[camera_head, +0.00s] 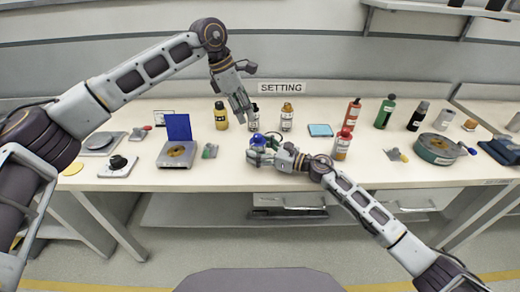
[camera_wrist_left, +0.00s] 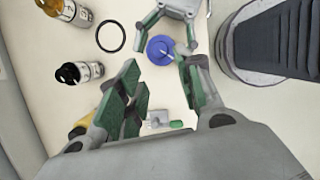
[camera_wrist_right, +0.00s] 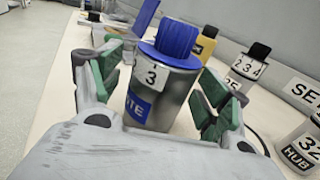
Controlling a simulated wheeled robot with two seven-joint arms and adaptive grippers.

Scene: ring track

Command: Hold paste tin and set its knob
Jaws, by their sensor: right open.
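The paste tin, a silver can with a blue label, stands upright in the right wrist view (camera_wrist_right: 160,100). Its blue knob (camera_wrist_right: 177,40) is on top, with a "3" tag below it. The knob also shows in the head view (camera_head: 258,140) and the left wrist view (camera_wrist_left: 160,50). My right gripper (camera_head: 262,156) is open, with its fingers on either side of the tin; contact cannot be told. My left gripper (camera_head: 243,117) is open and empty, pointing down above and beside the tin. In the left wrist view its green-padded fingers (camera_wrist_left: 163,90) are apart.
Behind the tin stand a yellow bottle (camera_head: 221,116) and small labelled bottles (camera_head: 286,117). A red-capped bottle (camera_head: 342,144) stands right of the tin, near my right arm. A device with a raised blue lid (camera_head: 178,127) is at left. A black ring (camera_wrist_left: 110,36) lies on the table.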

